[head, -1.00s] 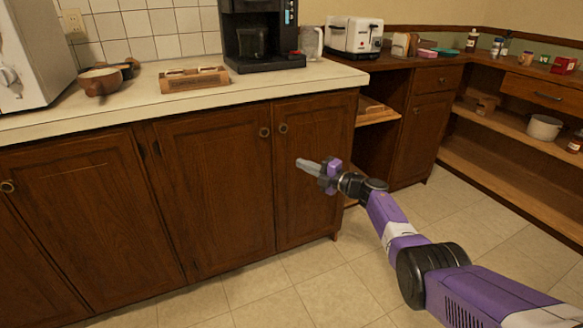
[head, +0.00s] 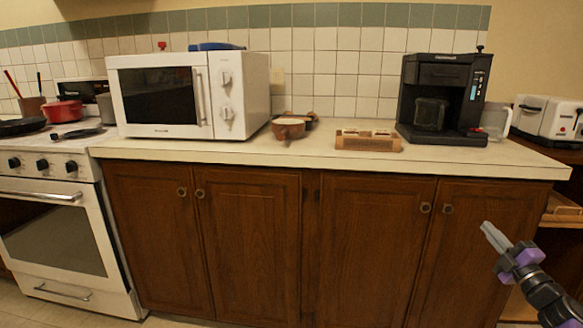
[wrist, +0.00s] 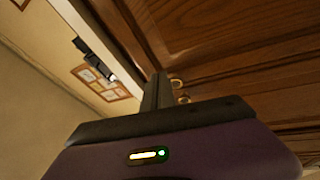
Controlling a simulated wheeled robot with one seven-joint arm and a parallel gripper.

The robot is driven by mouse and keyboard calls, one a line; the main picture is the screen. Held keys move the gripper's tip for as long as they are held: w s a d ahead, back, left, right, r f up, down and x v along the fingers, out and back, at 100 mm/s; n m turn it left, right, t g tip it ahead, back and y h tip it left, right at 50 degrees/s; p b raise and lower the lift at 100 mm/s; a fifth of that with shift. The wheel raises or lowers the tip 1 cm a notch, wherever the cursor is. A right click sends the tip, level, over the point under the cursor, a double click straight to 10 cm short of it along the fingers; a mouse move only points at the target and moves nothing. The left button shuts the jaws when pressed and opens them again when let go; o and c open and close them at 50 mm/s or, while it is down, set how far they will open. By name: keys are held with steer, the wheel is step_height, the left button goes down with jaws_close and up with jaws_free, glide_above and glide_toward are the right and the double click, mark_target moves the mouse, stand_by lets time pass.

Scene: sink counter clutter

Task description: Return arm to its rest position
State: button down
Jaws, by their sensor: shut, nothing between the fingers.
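My gripper (head: 490,232) is at the lower right of the head view, in front of the right cabinet door (head: 466,250) and below the counter's edge. Its fingers are together and hold nothing. In the wrist view the shut fingers (wrist: 157,90) point toward the brown cabinet doors (wrist: 215,40), with two round knobs (wrist: 178,90) just beyond the tips. I cannot tell how wide the gap to the doors is.
The counter (head: 250,150) carries a white microwave (head: 190,95), a brown pot (head: 288,128), a wooden tray (head: 368,143) and a black coffee maker (head: 443,98). A toaster (head: 549,118) stands at the right, a white stove (head: 62,220) at the left.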

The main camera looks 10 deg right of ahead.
steer(key=s+a+f+m+h, duration=0.2)
steer(key=s+a+f+m, duration=0.25)
steer(key=s+a, duration=0.4)
steer(key=s+a+f+m+h, duration=0.25)
steer(key=s+a+m, duration=0.35)
steer(key=a, duration=0.4)
steer(key=s+a+f+m+h, duration=0.1)
steer(key=s+a+f+m, duration=0.3)
steer(key=s+a, duration=0.5)
steer(key=s+a+g+y, duration=0.2)
steer(key=s+a, duration=0.4)
steer(key=s, duration=0.4)
steer(key=s+a+r+g+y, duration=0.1)
steer(key=s+a+g+y, duration=0.1)
steer(key=s+a, duration=0.5)
steer(key=s+a+g+y, duration=0.2)
steer(key=s+a+y, duration=0.15)
steer(key=s, duration=0.85)
step_height(320, 180, up, 24)
steer(key=h+p, duration=0.1)
steer(key=p, duration=2.3)
steer(key=shift+w+m, duration=0.2)
steer(key=shift+m, duration=0.25)
steer(key=shift+a, duration=0.1)
